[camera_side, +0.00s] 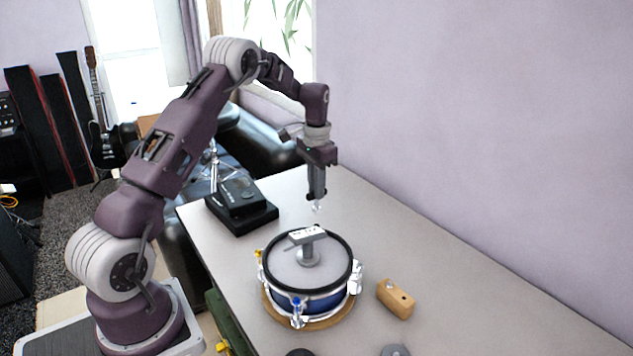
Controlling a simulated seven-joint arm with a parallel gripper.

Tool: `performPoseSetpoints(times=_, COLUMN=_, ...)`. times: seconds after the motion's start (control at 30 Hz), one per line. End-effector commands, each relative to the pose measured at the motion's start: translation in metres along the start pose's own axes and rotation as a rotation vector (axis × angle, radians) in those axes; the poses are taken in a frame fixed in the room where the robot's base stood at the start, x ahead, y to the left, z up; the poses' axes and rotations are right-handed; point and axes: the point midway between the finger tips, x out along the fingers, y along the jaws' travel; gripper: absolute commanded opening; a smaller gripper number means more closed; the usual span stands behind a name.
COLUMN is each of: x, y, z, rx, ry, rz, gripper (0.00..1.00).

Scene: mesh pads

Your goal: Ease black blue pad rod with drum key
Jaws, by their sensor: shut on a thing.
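My gripper (317,197) points down above the table, behind the drum in the picture. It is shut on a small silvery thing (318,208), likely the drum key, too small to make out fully. The pad (285,268) is a small blue drum with a black rim and pale mesh head, on a round wooden base (322,325). A rod with a blue mark (298,312) is at its front. A yellow-marked rod (259,258) is at its left and a white-marked one (357,272) at its right. The held thing is apart from the drum.
A grey gauge (307,236) with a white face stands on the mesh head. A wooden block (395,298) lies right of the drum. A black module (242,205) stands at the back left. Grey (395,350) and dark (300,352) discs show at the front edge. The table's right is clear.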

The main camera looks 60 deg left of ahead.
Motion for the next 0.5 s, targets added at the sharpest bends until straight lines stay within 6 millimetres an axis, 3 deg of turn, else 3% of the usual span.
performPoseSetpoints(times=0.5, x=0.037, y=0.000, z=0.000, rx=0.000, ry=-0.001, rz=0.001, gripper=0.00)
